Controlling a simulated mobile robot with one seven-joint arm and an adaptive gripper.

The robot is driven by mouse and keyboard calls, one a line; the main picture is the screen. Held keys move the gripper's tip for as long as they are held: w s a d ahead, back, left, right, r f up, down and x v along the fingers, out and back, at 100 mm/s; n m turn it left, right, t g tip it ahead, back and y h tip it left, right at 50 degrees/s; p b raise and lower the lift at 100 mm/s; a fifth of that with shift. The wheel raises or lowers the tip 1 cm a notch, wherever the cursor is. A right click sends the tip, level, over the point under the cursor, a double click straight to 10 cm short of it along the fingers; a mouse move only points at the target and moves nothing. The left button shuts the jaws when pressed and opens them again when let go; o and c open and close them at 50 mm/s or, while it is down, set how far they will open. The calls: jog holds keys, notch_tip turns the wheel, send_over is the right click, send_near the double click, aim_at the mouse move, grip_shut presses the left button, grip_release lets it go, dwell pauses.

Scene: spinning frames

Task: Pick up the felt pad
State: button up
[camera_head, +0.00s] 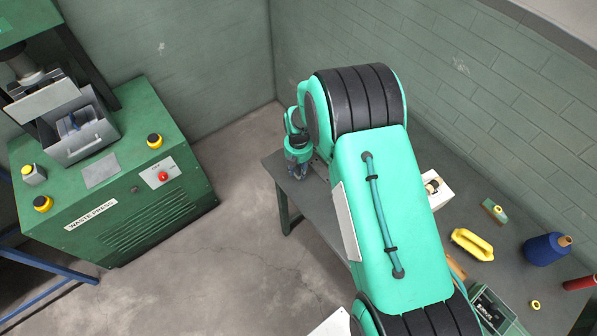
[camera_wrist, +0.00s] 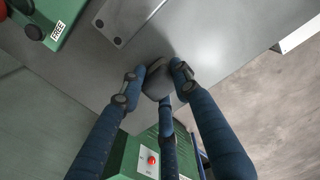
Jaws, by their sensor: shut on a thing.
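My gripper (camera_head: 297,170) is at the far left end of the grey table, beyond my arm. In the wrist view its blue fingers (camera_wrist: 159,84) close around a small dark grey rounded piece (camera_wrist: 156,88), which looks like the felt pad. The fingers hide part of it, so its full shape cannot be told. It is over the table top; whether it touches the surface is unclear. In the head view the piece is too small to make out.
The grey table (camera_head: 410,150) runs along the wall. On its right part are a white box (camera_head: 441,193), a yellow handled item (camera_head: 472,244), a blue spool (camera_head: 543,249) and a red cylinder (camera_head: 580,283). A green waste press (camera_head: 130,215) stands left, across open floor.

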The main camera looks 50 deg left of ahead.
aim_at(298, 168)
jog(key=shift+r, duration=0.1)
jog(key=shift+r, duration=0.75)
notch_tip(298, 168, up, 2)
jog(key=shift+b, duration=0.4)
jog(key=s+d, duration=0.2)
jog(key=d, duration=0.2)
jog(key=s+d+r+b, duration=0.1)
jog(key=s+d, duration=0.1)
jog(key=d, duration=0.3)
jog(key=s+d, duration=0.3)
jog(key=d, duration=0.2)
jog(key=shift+d+r+b, duration=0.15)
jog(key=shift+b, duration=0.15)
